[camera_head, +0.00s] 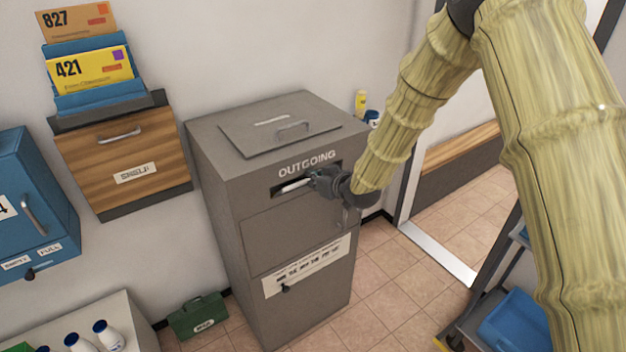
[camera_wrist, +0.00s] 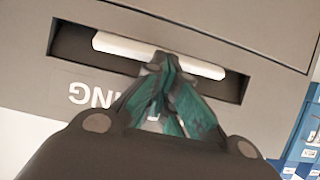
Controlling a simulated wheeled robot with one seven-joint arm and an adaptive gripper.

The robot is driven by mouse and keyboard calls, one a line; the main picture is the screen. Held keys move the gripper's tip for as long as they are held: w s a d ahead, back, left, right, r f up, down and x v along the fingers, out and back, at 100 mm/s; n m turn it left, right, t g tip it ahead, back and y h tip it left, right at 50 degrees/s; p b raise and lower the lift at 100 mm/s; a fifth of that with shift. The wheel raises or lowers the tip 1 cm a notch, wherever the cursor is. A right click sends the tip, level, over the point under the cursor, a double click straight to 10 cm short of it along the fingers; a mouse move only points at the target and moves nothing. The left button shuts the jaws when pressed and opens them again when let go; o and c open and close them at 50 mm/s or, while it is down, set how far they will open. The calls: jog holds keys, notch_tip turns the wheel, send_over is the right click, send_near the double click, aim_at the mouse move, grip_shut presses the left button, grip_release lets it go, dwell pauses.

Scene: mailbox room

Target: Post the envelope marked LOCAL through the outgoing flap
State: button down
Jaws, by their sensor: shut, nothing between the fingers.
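The grey outgoing box (camera_head: 235,210) stands in the middle of the head view, with OUTGOING printed above its dark slot (camera_head: 330,170). My gripper (camera_head: 318,181) is at the front of the slot. In the wrist view my gripper (camera_wrist: 165,65) is shut, with its fingertips together in front of a pale strip (camera_wrist: 122,45) lying along the slot. The strip also shows in the head view (camera_head: 293,186). I cannot tell whether it is the flap or an envelope edge. No LOCAL marking is readable in either view.
Envelopes marked 827 (camera_head: 72,20) and 421 (camera_head: 92,70) stand in a blue rack above a wooden drawer (camera_head: 125,165). A blue cabinet (camera_head: 35,215) is at the left. A green box (camera_head: 198,318) sits on the floor. Tiled floor (camera_head: 385,290) is clear right of the outgoing box.

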jog(key=shift+a+f, duration=0.25)
jog(key=shift+f, duration=0.05)
jog(key=shift+d+f, duration=0.1)
jog(key=shift+d, duration=0.05)
jog(key=shift+f, duration=0.7)
jog(key=shift+s+r, duration=0.15)
jog(key=shift+s, duration=0.2)
jog(key=s+d, duration=0.6)
jog(key=s, duration=0.2)
jog(key=shift+d+r, duration=0.25)
jog(key=shift+d, duration=0.05)
jog(key=shift+a, duration=0.1)
